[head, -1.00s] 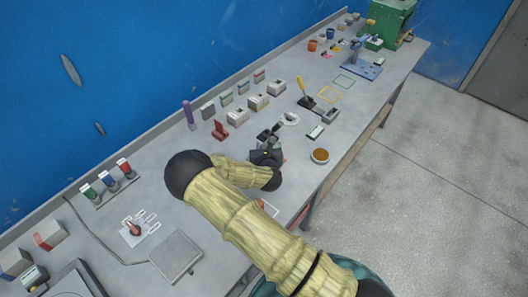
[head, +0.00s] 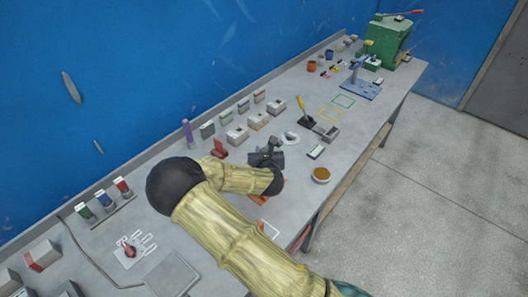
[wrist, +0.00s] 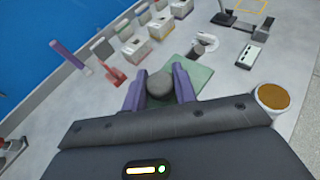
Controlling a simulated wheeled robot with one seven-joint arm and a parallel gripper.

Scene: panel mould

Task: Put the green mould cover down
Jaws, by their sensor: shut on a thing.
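The green mould cover (wrist: 203,79) is a flat green plate with a round grey knob, seen in the wrist view. My gripper (wrist: 158,84) is shut on the knob, with one purple finger on each side. The cover lies flat beneath the fingers, over the grey bench; I cannot tell whether it touches the bench. In the head view my gripper (head: 266,158) is over the middle of the bench, and my arm hides most of the cover there. A green outline (head: 344,101) and a yellow outline (head: 330,114) are marked farther along the bench.
A bowl of amber contents (head: 321,174) stands near the front edge, right of my gripper. A blue plate fixture (head: 361,88) and a green machine (head: 387,42) are at the far end.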

